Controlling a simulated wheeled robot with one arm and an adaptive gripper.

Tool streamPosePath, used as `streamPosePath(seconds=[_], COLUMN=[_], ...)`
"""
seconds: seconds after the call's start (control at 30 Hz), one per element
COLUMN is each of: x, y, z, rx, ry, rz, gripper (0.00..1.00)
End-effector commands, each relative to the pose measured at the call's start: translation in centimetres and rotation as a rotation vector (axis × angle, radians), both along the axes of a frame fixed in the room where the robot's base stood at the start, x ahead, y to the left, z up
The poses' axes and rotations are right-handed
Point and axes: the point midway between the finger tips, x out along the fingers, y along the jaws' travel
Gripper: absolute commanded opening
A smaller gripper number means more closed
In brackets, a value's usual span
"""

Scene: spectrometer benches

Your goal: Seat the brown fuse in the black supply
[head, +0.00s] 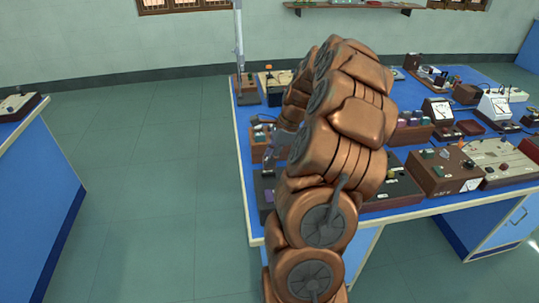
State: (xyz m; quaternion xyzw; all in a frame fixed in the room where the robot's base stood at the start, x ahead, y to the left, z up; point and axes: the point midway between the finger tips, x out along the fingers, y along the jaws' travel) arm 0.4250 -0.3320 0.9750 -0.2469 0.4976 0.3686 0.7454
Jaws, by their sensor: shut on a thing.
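My gripper (283,143) shows only in part as a grey shape at the end of my copper arm, over the left end of the blue bench. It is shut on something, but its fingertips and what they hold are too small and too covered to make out. A dark box (264,192), perhaps the black supply, stands at the bench's near left edge, just below my gripper in the picture. My arm hides its right part. I cannot pick out the brown fuse.
The blue bench (240,150) is crowded. A wooden rack (257,148) stands beside my gripper. Right of my arm are a brown meter box (440,175), a pale board (497,157) and white-faced meters (494,106). Another bench (40,185) stands left, with clear floor (150,170) between.

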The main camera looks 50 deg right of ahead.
Motion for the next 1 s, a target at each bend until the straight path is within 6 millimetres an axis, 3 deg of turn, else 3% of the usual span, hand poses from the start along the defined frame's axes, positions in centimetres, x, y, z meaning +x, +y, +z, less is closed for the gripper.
streamPosePath(seconds=[1.0], x=[0.0], y=[0.0], z=[-4.8], rx=[0.001], ry=[0.001], rz=[0.001], gripper=[0.0])
